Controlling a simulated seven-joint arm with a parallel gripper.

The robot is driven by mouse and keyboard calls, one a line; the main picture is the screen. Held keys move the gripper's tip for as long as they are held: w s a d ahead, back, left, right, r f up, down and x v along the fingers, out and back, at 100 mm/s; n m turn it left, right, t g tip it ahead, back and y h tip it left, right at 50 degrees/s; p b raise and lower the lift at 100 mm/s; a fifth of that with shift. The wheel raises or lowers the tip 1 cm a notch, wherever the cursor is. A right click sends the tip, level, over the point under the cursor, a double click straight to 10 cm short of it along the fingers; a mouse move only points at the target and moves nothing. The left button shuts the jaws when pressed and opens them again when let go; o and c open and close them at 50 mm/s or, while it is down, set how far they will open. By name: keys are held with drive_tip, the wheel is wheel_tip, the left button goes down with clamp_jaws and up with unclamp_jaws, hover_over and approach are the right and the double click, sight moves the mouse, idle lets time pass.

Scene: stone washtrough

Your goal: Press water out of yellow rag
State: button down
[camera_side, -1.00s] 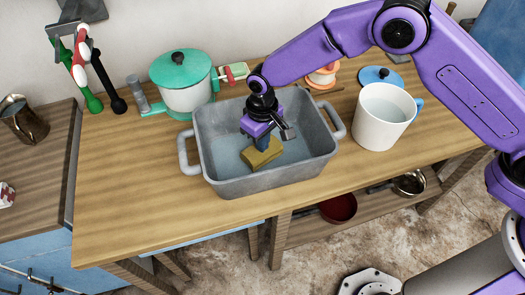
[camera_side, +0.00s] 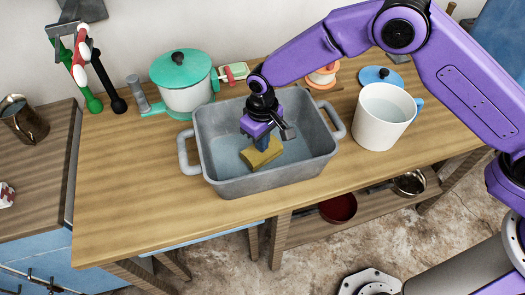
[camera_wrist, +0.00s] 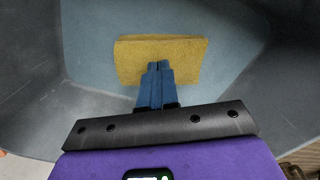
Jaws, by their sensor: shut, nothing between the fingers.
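The yellow rag (camera_side: 262,154), a flat block-like piece, lies on the floor of the grey stone trough (camera_side: 240,187). In the wrist view the rag (camera_wrist: 180,48) lies just beyond my fingertips, its near middle edge covered by them. My gripper (camera_side: 262,145) points down into the trough, its blue fingers together with nothing between them. In the wrist view the gripper (camera_wrist: 157,68) has its tips over the rag; whether they touch it I cannot tell.
A white mug (camera_side: 382,125) with liquid stands right of the trough. A green-lidded pot (camera_side: 183,95) and a blue lid (camera_side: 380,75) stand behind. The wooden counter (camera_side: 120,190) is clear at left.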

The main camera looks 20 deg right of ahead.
drive_tip(key=shift+s+d+f, duration=0.15)
drive_tip(key=shift+s+f, duration=0.05)
drive_tip(key=shift+w+r, duration=0.15)
drive_tip(key=shift+r, duration=3.95)
drive_tip(key=s+d+r+n, duration=0.3)
drive_tip(key=s+d+r, duration=0.7)
drive_tip(key=s+d, duration=0.15)
drive_tip(key=s+d+r+n, duration=0.2)
drive_tip(key=s+d+n, duration=0.1)
drive_tip(key=s+d, duration=1.4)
drive_tip(key=d, duration=0.4)
drive_tip(key=shift+s+d+r+n, duration=0.2)
drive_tip(key=shift+s+d+n, duration=0.1)
drive_tip(key=shift+s, duration=0.1)
